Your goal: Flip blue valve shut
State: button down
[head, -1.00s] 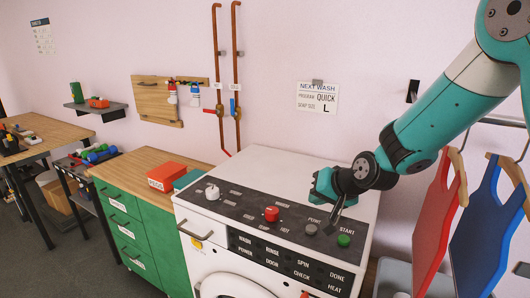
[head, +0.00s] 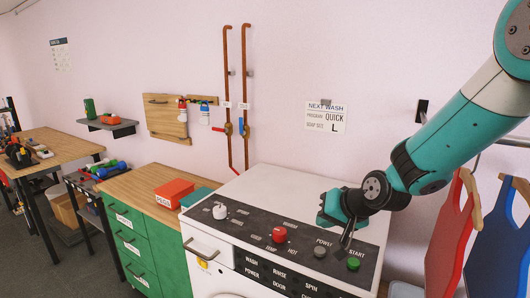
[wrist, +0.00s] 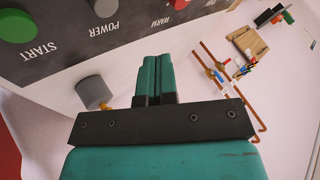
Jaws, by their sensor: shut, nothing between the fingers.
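The blue valve handle (head: 241,122) is on the right of two copper pipes (head: 246,80) on the wall behind the washing machine. It is small in the picture and appears upright, along its pipe. Both valves also show small in the wrist view, near the pipes (wrist: 228,75). My gripper (head: 326,212) is over the right part of the washing machine's top, well to the right of the pipes and apart from the blue valve. In the wrist view its two teal fingers (wrist: 155,62) are together and empty. The head view does not show the fingertips clearly.
A red handle (head: 218,129) sticks out crosswise from the left pipe. The washing machine (head: 285,185) stands below, with a red knob (head: 279,234) and white knob (head: 219,211) on its panel. A red box (head: 174,193) lies on the cabinet. Aprons (head: 497,240) hang at right.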

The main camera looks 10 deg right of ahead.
jog(key=s+a+r+n+g+b, duration=0.2)
jog(key=s+n, duration=0.3)
jog(key=s, duration=1)
jog(key=s+a+r+n+g+b, duration=0.1)
jog(key=s+a+r+n+g, duration=0.1)
jog(key=s, duration=1.3)
jog(key=r+n+g, duration=0.1)
jog(key=n+g, duration=0.1)
jog(key=g, duration=0.1)
jog(key=shift+a+n+b, duration=0.2)
jog(key=shift+n+b, duration=0.15)
jog(key=shift+n, duration=0.05)
jog(key=shift+w+a+r, duration=0.1)
